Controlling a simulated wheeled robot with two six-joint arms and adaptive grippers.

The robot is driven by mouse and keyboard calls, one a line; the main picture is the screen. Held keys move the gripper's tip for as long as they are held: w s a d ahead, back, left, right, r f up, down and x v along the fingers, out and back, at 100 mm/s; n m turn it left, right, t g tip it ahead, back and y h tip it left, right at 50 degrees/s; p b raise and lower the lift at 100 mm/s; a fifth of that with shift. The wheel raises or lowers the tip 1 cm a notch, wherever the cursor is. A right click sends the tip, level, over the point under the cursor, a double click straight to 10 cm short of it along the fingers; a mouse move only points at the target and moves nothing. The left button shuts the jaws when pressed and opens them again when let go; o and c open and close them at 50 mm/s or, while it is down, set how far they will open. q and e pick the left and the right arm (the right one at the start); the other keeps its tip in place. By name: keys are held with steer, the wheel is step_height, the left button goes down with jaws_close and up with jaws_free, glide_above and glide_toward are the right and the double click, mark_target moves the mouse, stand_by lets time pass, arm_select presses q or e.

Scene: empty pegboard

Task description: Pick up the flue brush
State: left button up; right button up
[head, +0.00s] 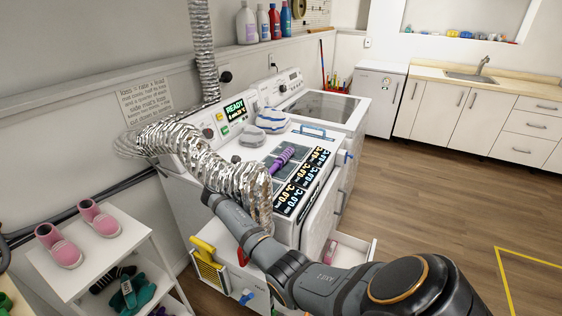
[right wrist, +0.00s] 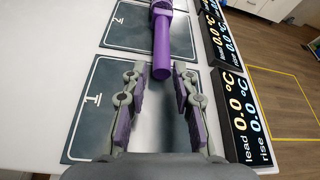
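The flue brush appears to be the purple tool (head: 283,158) lying on the dark plates on top of the white machine; its ribbed purple part shows in the head view. In the right wrist view its smooth purple handle (right wrist: 163,50) lies on plate 2 and points towards my right gripper (right wrist: 159,76). That gripper is open and empty, its purple-padded fingers spread to either side of the handle's near end, over plate 1. I cannot tell whether they touch it. In the head view the silver duct hides my right gripper. My left gripper is not in view.
A crinkled silver duct (head: 238,180) hangs across the machine's front left. Lead and rise displays (right wrist: 245,125) stand right of the plates. A striped rounded object (head: 272,121) sits behind the brush. A white shelf (head: 95,255) with pink shoes stands left. Floor at right is clear.

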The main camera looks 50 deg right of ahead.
mark_target(266, 174)
steer(key=shift+w+d+f, duration=0.1)
steer(key=shift+d+f, duration=0.1)
steer(key=shift+d, duration=0.45)
steer(key=x, duration=0.3)
steer(key=shift+d, duration=0.3)
steer(key=shift+w+d+f, duration=0.1)
steer(key=shift+d+f, duration=0.2)
steer(key=shift+a+r, duration=0.1)
steer(key=shift+c, duration=1.1)
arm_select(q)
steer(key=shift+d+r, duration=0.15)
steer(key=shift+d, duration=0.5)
arm_select(e)
jaws_close()
